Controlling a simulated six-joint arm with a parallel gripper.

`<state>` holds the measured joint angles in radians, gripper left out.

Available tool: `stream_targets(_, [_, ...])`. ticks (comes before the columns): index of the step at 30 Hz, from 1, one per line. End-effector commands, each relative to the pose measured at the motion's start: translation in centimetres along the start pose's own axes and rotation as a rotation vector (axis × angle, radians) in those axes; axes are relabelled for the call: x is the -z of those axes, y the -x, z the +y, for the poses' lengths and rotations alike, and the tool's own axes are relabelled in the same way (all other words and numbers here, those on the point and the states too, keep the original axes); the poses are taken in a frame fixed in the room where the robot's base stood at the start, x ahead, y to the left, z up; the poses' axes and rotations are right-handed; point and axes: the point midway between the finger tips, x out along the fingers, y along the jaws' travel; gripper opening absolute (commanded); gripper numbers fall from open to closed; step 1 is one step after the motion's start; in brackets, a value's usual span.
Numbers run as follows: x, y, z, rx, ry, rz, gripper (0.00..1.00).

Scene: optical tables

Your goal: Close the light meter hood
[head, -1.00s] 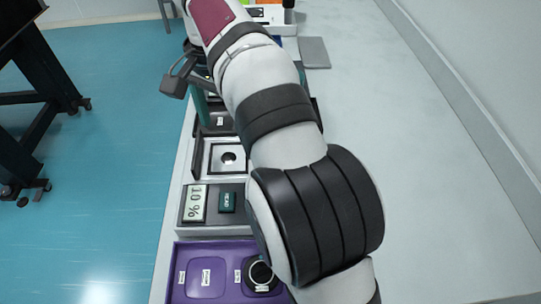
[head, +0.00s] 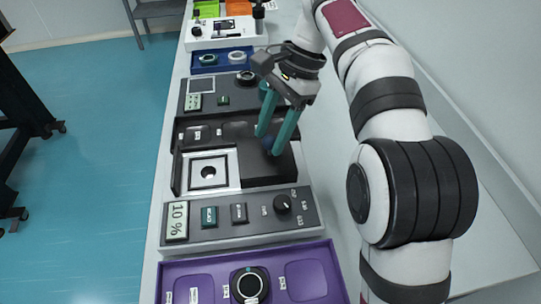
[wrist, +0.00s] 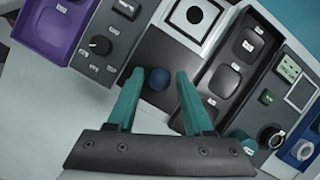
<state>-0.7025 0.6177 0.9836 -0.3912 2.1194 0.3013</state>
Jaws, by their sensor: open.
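The light meter is a grey panel (head: 240,218) with a 10 % display (head: 177,221), a green button and a black dial (head: 283,203). Behind it a dark frame holds a white square sensor plate (head: 228,175) with a round dark centre, uncovered; it also shows in the wrist view (wrist: 207,12). The hood (head: 262,172), a dark flat cover, lies to the right of the plate. Its dark blue round knob (wrist: 160,79) sits between my teal fingertips in the wrist view. My gripper (head: 270,143) is open, pointing down around the knob; contact cannot be told.
A purple tray (head: 210,268) with a ring-shaped part stands in front of the meter. The pale tabletop at right is partly bare.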

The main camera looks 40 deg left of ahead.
Motion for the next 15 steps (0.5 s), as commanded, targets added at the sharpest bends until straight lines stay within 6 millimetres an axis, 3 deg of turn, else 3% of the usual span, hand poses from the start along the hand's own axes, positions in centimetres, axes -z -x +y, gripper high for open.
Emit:
stream_targets(1, [2.8, 1.6, 2.1, 0.060, -0.137, -0.094, 0.41])
stream_targets(3, [5.7, 3.9, 4.9, 0.162, -0.311, -0.239, 0.28])
stream_targets(6, [8.6, 6.9, 8.1, 0.294, -0.483, -0.395, 0.10])
stream_targets(8, [9.6, 8.0, 9.2, 0.345, -0.537, -0.448, 0.00])
stream_targets(10, [9.9, 8.4, 9.7, 0.372, -0.562, -0.478, 0.00])
stream_targets(15, [9.1, 6.6, 8.7, 0.372, -0.563, -0.482, 0.00])
